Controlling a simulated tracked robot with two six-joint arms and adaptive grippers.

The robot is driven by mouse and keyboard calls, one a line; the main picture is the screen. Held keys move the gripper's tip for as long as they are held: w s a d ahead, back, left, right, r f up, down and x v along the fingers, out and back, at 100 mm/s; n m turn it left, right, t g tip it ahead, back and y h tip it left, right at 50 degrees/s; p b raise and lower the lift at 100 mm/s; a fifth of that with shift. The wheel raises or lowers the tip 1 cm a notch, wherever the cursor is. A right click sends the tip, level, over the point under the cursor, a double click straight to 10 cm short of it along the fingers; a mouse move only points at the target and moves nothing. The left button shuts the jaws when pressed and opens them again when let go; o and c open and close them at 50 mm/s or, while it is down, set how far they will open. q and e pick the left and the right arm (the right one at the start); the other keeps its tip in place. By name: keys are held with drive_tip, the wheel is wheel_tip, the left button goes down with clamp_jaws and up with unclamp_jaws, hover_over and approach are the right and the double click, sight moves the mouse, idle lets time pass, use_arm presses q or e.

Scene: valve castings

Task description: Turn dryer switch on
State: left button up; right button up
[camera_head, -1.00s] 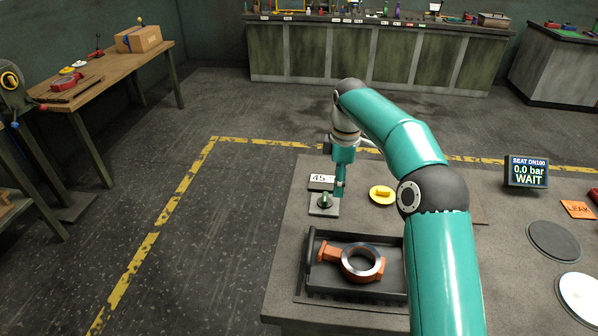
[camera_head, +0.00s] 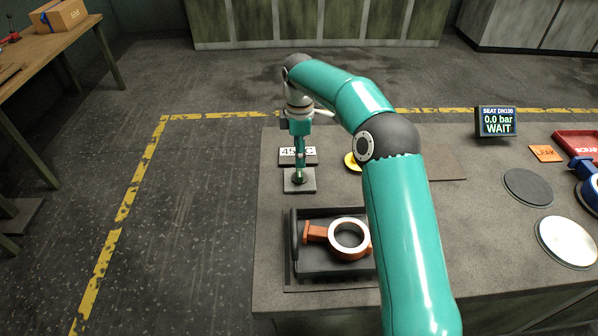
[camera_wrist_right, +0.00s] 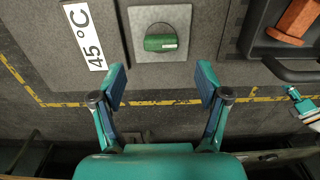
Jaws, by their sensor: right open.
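The dryer switch is a green knob (camera_wrist_right: 160,43) on a square light-grey plate (camera_wrist_right: 178,18) in the right wrist view. The knob's bar lies crosswise there, with a white mark near its right end. A "45 °C" label (camera_wrist_right: 84,35) is beside the plate. In the head view the switch plate (camera_head: 292,187) is at the table's left side, with the knob mostly hidden by my right gripper (camera_head: 300,170). In the wrist view my right gripper (camera_wrist_right: 161,78) is open and empty, its fingers apart and the knob beyond the gap between them. My left gripper is not in view.
A dark tray (camera_head: 291,270) holding an orange valve casting (camera_head: 318,233) is in front of the switch. A yellow disc (camera_head: 351,162) is partly behind my arm. A display (camera_head: 496,121) reads "0.0 bar WAIT". Round pads (camera_head: 528,187) are at the right.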

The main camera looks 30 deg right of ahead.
sight(299, 171)
wheel_tip(299, 171, down, 7)
drive_tip(key=shift+f, duration=0.15)
drive_tip(key=c, duration=1.2)
drive_tip(key=shift+o, duration=0.2)
